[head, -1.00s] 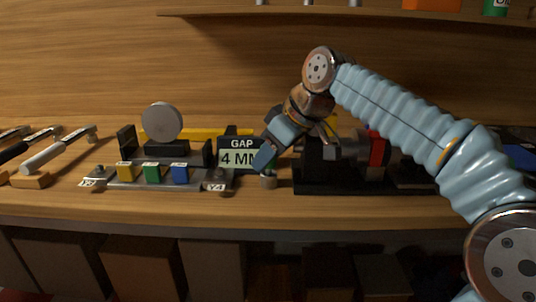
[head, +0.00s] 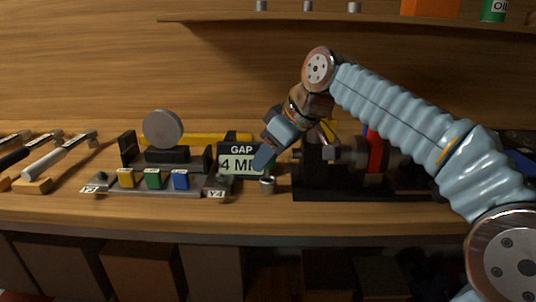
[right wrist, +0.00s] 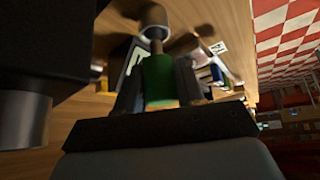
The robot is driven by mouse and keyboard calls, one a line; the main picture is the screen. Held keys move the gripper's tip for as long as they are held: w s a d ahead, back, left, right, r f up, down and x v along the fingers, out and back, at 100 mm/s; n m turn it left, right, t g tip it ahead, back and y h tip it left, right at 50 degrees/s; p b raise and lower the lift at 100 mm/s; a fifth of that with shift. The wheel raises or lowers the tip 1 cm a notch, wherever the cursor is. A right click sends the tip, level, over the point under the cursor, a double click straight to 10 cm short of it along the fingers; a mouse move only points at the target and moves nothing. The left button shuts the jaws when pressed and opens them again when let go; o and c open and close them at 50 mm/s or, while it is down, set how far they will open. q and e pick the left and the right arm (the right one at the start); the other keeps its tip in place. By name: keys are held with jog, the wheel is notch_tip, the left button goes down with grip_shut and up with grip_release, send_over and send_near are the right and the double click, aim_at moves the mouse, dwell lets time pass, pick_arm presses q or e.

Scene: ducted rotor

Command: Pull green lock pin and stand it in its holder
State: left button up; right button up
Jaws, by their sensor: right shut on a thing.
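My right gripper (head: 268,157) is above the small grey holder cup (head: 267,186), just in front of the gap sign. In the right wrist view its jaws are shut on the green lock pin (right wrist: 162,82). The pin's narrow grey shank points away from the jaws, toward a grey round piece (right wrist: 152,20) that looks like the holder. I cannot tell whether the shank's tip is in the cup or just above it. In the head view the jaws mostly hide the pin. My left gripper is not in view.
The dark rotor housing (head: 322,180) with a red band (head: 375,154) stands close on the right. The "GAP 4 MM" sign (head: 240,161) is close behind on the left. Left of it is a grey rack (head: 155,190) with yellow, green and blue blocks. Hammer-like tools (head: 60,154) lie at far left.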

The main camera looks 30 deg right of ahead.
jog(key=shift+f, duration=0.2)
jog(key=shift+f+b, duration=0.9)
jog(key=o, duration=1.1)
